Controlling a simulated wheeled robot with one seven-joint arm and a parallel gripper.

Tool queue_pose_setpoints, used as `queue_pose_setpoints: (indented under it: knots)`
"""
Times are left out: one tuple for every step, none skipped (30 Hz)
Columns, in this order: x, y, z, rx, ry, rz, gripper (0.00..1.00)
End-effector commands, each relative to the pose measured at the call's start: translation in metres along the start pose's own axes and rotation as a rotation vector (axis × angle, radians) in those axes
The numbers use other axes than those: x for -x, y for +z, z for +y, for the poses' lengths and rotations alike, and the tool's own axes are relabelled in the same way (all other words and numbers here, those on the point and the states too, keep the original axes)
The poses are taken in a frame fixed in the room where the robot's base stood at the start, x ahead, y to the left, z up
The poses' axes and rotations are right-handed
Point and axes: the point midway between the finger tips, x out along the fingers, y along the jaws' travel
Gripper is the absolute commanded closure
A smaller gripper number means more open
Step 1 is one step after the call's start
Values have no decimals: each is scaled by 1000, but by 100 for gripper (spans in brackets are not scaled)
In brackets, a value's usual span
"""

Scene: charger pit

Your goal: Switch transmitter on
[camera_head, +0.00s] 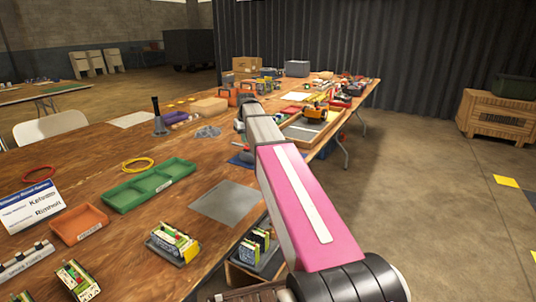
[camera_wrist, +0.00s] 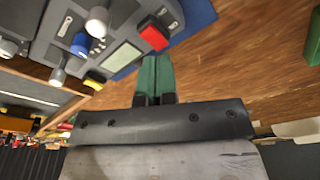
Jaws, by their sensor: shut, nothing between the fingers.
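The transmitter (camera_wrist: 122,55) appears to be the grey box at the upper left of the wrist view. It carries a red rocker-like switch (camera_wrist: 153,35), a blue knob (camera_wrist: 80,45), several white-grey knobs, a pale display panel and a yellow part. My gripper (camera_wrist: 157,61) shows green fingers that are shut with nothing between them. The fingertips are close to the box's edge, just below the red switch in the picture. I cannot tell whether they touch it. In the head view my arm hides the gripper and most or all of the box.
A blue mat (camera_wrist: 198,15) shows beside the box on the wooden table (camera_head: 105,160). A green tray (camera_head: 148,186), an orange tray (camera_head: 78,224) and a grey plate (camera_head: 226,201) lie on the near table. A dark upright tool (camera_head: 159,118) stands farther back. Open floor lies right of the table.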

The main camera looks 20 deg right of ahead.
Motion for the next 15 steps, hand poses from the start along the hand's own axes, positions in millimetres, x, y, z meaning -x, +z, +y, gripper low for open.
queue_pose_setpoints:
  knots:
    - [0, 0, 0, 0, 0, 0, 100]
    - [0, 0, 0, 0, 0, 0, 100]
    - [0, 0, 0, 0, 0, 0, 100]
    - [0, 0, 0, 0, 0, 0, 100]
    - [0, 0, 0, 0, 0, 0, 100]
    - [0, 0, 0, 0, 0, 0, 100]
    - [0, 0, 0, 0, 0, 0, 100]
    - [-1, 0, 0, 0, 0, 0, 100]
    - [-1, 0, 0, 0, 0, 0, 100]
    - [-1, 0, 0, 0, 0, 0, 100]
    - [-2, 0, 0, 0, 0, 0, 100]
    - [-2, 0, 0, 0, 0, 0, 100]
    - [-2, 0, 0, 0, 0, 0, 100]
    - [-3, 0, 0, 0, 0, 0, 100]
    - [-3, 1, 0, 0, 0, 0, 100]
